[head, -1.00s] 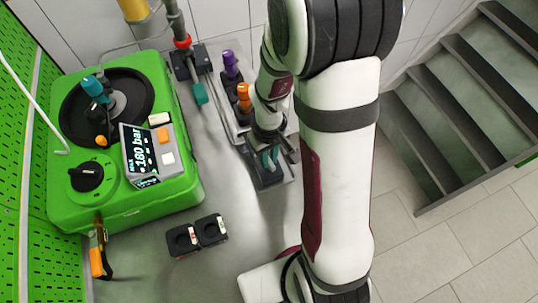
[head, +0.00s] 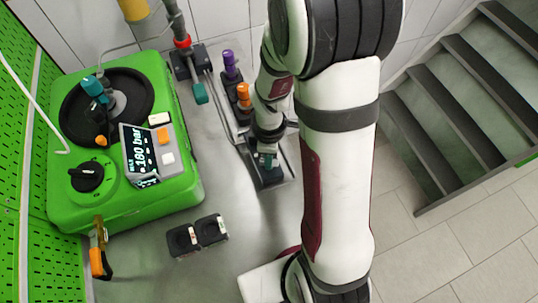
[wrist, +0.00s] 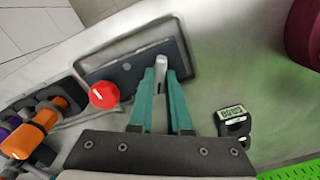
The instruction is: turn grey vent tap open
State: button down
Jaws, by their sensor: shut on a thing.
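The grey vent tap (wrist: 161,64) shows in the wrist view as a small light-grey lever between my fingertips, over a dark base plate (wrist: 110,67). My gripper (wrist: 160,78) has teal fingers that converge on the tap and are shut on it. In the head view my gripper (head: 267,161) points down at the dark base plate (head: 272,180) right of the table's middle. There the tap is hidden by my gripper and arm.
A red round knob (wrist: 103,95) sits close left of my fingers. Orange (head: 244,92) and purple (head: 230,63) valve parts stand behind my gripper. A green pump unit (head: 185,195) stands left. Two black modules (head: 197,235) lie in front; bare table separates them from the plate.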

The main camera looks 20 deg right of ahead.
jog(key=n, duration=0.5)
jog(key=shift+n, duration=0.3)
dwell(0.4)
jog(key=c, duration=0.9)
grip_release()
jog(key=shift+o, duration=0.2)
notch_tip(320, 180, up, 16)
